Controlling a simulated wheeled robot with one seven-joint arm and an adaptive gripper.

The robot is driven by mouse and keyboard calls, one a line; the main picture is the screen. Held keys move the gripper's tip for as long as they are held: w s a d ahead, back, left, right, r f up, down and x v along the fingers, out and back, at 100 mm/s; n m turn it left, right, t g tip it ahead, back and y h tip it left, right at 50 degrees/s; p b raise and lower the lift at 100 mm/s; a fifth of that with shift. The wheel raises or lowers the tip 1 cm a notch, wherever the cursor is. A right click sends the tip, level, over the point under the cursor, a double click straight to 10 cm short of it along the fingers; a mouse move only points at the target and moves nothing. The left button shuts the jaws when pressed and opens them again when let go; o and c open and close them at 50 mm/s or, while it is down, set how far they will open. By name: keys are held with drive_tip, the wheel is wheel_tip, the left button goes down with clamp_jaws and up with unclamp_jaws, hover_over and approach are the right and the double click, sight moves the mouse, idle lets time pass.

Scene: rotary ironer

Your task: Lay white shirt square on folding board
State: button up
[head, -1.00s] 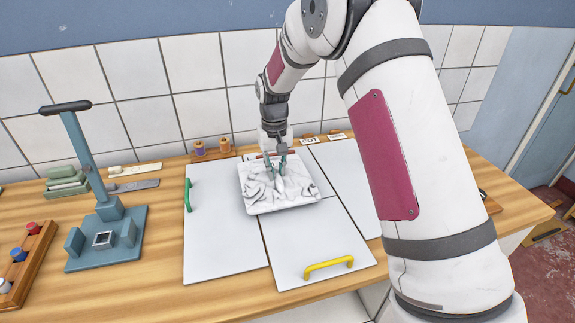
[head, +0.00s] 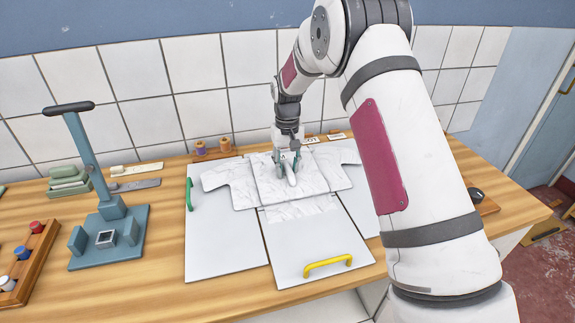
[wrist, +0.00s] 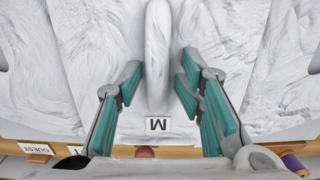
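The white shirt (head: 320,181) lies spread on the white folding board (head: 225,245). Its sleeves reach out to the left and right, and a lower part shows below the raised middle. The shirt's edges look roughly in line with the board, slightly turned. My gripper (head: 290,163) is over the middle of the shirt, pointing down. In the wrist view my gripper (wrist: 160,75) has its teal fingers apart, on either side of a raised white ridge (wrist: 158,40), with narrow gaps visible. A label with "M" lies just below the ridge. Contact with the cloth is unclear.
The board has a green handle (head: 189,194) at left and a yellow handle (head: 328,266) in front. A blue-grey stand (head: 108,240) and a rack of bottles (head: 28,262) stand left. Thread spools (head: 225,144) and labels are behind. My arm hides the board's right part.

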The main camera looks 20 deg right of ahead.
sight(287, 167)
wheel_tip(287, 167, up, 11)
drive_tip(key=b, duration=0.2)
drive_tip(key=s+r+t, duration=0.1)
drive_tip(key=s+r, duration=0.7)
drive_tip(key=r, duration=0.1)
drive_tip(key=s+r+t, duration=0.1)
drive_tip(key=s+r, duration=0.4)
drive_tip(key=s, duration=0.7)
drive_tip(key=s+f+t, duration=0.2)
drive_tip(key=s+f, duration=0.1)
drive_tip(key=s, duration=1.6)
drive_tip(key=shift+d+f+t, duration=0.2)
drive_tip(key=shift+t, duration=0.1)
